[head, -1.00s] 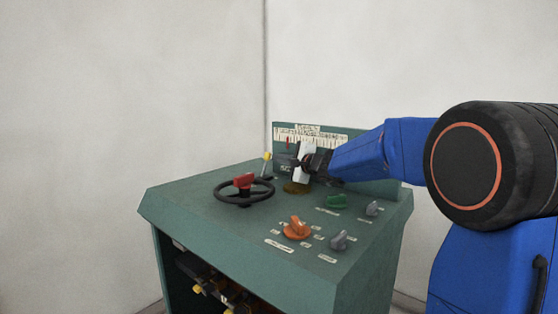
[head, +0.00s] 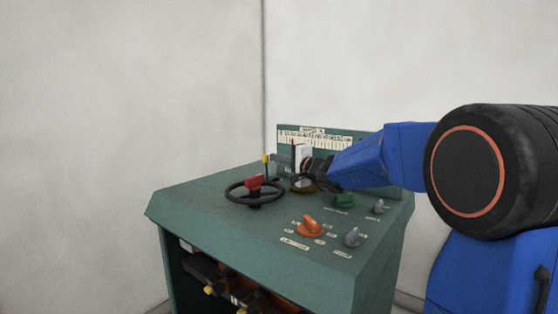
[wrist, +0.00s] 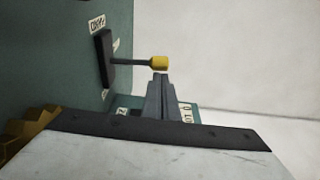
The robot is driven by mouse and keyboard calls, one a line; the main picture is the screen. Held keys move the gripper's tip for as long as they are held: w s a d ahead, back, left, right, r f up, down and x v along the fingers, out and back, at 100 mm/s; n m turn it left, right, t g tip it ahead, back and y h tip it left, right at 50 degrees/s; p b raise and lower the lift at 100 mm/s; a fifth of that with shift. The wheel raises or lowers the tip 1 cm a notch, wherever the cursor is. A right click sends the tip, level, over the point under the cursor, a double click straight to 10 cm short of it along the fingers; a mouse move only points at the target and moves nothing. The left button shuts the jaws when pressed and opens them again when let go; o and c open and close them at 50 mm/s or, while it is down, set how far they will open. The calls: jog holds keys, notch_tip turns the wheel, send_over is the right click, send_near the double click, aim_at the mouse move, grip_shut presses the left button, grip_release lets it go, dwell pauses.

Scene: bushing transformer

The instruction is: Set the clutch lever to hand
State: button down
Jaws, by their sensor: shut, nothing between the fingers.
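The clutch lever (head: 266,166) is a thin dark rod with a yellow knob, standing near the back left of the green console. In the wrist view its yellow knob (wrist: 158,62) sticks out sideways from a black slotted plate (wrist: 107,58). My gripper (wrist: 160,78) is shut and empty. In the wrist view its fingertips are just below the knob, close to it; I cannot tell whether they touch. In the head view my gripper (head: 282,158) is right of the lever.
A black handwheel with a red hub (head: 255,182) stands in front of the lever. An orange knob (head: 311,227), a green knob (head: 344,201) and grey knobs (head: 352,237) are on the console's right. A labelled upright panel (head: 330,135) rises behind my gripper.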

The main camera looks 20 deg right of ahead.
aim_at(265, 159)
jog(key=shift+s+a+f, duration=0.1)
jog(key=shift+s+a, duration=0.35)
jog(key=shift+a, duration=0.15)
jog(key=shift+s+a+f, duration=0.1)
jog(key=shift+s+a, duration=0.3)
jog(key=shift+a, duration=0.2)
jog(key=shift+a, duration=0.1)
jog(key=shift+s, duration=0.1)
